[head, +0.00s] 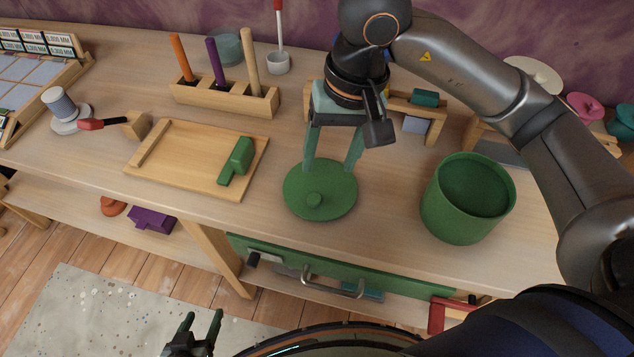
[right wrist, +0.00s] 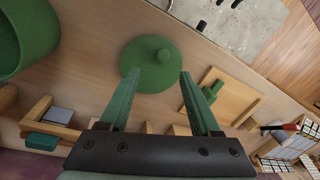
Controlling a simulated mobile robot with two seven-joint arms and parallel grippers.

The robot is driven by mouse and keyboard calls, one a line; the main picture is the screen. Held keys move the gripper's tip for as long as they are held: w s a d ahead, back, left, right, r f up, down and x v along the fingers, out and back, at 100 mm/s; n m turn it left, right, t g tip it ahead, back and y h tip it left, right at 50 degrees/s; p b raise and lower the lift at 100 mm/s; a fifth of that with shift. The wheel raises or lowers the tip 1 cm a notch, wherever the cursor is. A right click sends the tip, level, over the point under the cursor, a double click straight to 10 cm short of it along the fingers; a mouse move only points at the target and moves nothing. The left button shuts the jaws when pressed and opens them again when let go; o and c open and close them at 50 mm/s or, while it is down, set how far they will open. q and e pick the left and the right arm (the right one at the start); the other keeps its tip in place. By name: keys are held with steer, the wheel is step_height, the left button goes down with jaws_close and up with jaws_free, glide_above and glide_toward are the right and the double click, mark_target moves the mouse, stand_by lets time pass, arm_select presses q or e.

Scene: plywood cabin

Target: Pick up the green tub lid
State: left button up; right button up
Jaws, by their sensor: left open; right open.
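The green tub lid (head: 320,190) is a round disc with a small knob, lying flat on the workbench in the head view. It also shows in the right wrist view (right wrist: 150,62), beyond the fingertips. The green tub (head: 468,200) stands upright to its right. My right gripper (head: 332,168) is open, its fingers pointing down over the far part of the lid; whether they touch it I cannot tell. In the right wrist view nothing is between the fingers. My left gripper (head: 192,335) is open and empty at the bottom of the head view, below the bench.
A wooden tray (head: 190,178) with a green block-like tool (head: 237,160) lies left of the lid. A wooden rack (head: 222,97) with upright rods stands behind. A small wooden stand (head: 434,123) is behind the right gripper.

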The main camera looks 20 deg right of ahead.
glide_above(314, 196)
steer(key=s+d, duration=0.1)
steer(key=f, duration=0.4)
steer(key=shift+d+f, duration=0.2)
steer(key=shift+f, duration=0.15)
steer(key=shift+w+a+f+p, duration=0.15)
steer(key=shift+a+f, duration=0.05)
steer(key=shift+f, duration=0.65)
steer(key=shift+w+a+f+p, duration=0.1)
steer(key=shift+w+a+f, duration=0.1)
steer(key=shift+f, duration=0.65)
steer(key=shift+w+a+f+p, duration=0.1)
steer(key=shift+a+f+p, duration=0.1)
steer(key=shift+f, duration=0.65)
jaws_close()
